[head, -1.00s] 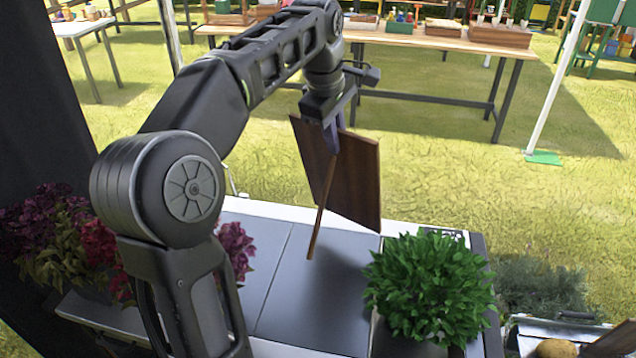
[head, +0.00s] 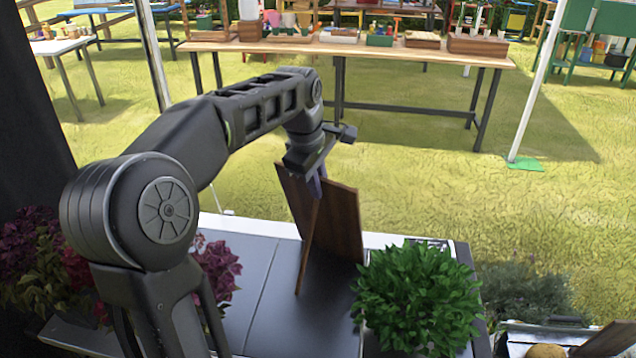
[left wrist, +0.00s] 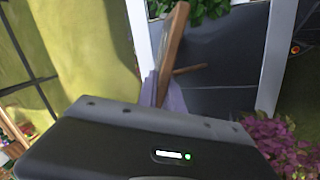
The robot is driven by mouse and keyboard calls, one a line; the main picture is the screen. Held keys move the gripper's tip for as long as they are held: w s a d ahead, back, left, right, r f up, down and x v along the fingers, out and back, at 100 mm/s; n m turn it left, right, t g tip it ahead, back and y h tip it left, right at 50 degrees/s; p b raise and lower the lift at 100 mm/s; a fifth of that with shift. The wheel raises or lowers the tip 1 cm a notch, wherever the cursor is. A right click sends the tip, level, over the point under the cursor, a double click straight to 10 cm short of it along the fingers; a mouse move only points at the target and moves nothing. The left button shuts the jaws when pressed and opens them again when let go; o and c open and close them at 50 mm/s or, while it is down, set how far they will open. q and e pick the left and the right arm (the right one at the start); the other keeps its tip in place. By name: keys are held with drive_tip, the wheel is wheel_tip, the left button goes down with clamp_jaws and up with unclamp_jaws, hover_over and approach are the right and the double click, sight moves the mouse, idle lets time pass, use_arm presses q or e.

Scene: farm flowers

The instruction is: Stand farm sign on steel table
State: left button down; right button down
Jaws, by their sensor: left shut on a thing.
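The farm sign (head: 341,222) is a dark brown wooden board with a thin prop leg at its back. My left gripper (head: 318,184) is shut on its top edge and holds it upright, slightly tilted, over the far part of the steel table (head: 258,262). The board's lower edge and the leg's end are at or just above the grey top; I cannot tell whether they touch. In the left wrist view the sign (left wrist: 173,42) shows edge-on between the fingers (left wrist: 163,92), with the leg sticking out. The sign's front is hidden. My right gripper is not in view.
A leafy green plant (head: 418,300) stands close to the right of the sign. Purple-red flowers (head: 218,272) stand at the left. A crate (head: 545,335) is at the lower right.

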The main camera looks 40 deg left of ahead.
use_arm(q)
drive_tip(key=c, duration=1.9)
unclamp_jaws()
drive_tip(key=shift+f, duration=0.15)
drive_tip(key=shift+c, duration=0.2)
drive_tip(key=o, duration=0.5)
drive_tip(key=shift+c, duration=0.2)
drive_tip(key=shift+r, duration=0.25)
drive_tip(key=p+v, duration=0.2)
drive_tip(key=v, duration=1)
